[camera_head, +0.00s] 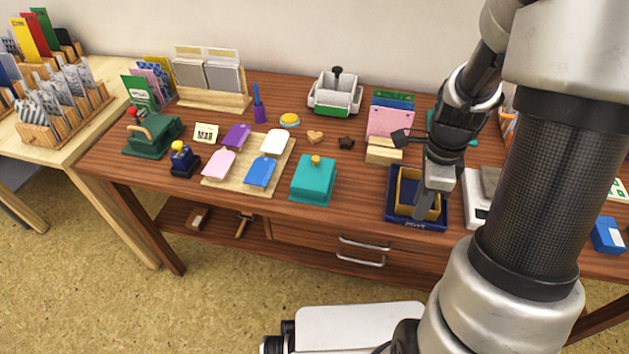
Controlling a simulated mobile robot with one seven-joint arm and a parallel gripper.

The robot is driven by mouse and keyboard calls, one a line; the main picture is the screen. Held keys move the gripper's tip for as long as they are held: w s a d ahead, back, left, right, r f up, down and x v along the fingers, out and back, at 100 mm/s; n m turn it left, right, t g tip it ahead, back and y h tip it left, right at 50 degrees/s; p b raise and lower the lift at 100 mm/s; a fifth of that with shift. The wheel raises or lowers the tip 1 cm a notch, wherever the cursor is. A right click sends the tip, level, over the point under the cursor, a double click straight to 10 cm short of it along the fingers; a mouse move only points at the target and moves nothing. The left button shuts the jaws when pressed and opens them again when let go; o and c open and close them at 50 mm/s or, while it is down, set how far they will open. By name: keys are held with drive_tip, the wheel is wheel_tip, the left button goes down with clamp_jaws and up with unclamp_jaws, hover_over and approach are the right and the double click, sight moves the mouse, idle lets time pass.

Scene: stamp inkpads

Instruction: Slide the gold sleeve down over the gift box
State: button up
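The gold sleeve (406,188), an open square frame, is at the navy tray-like base (393,212) on the right half of the table. Dark blue shows inside the sleeve. I cannot tell a separate gift box there from the base, or how far down the sleeve sits. My gripper (424,204) points down at the sleeve, and its grey fingers cover part of the sleeve's front and middle. I cannot see whether the fingers touch or pinch a wall. A teal box with a gold knob (313,180) stands apart to the left.
A white scale-like device (477,211) stands close to the right of the navy base. A board with several coloured tags (238,184) lies left. The table between teal box and navy base is clear.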

clamp_jaws()
drive_tip(key=shift+r, duration=0.15)
drive_tip(key=shift+r+p, duration=2.9)
drive_tip(key=shift+p, duration=0.05)
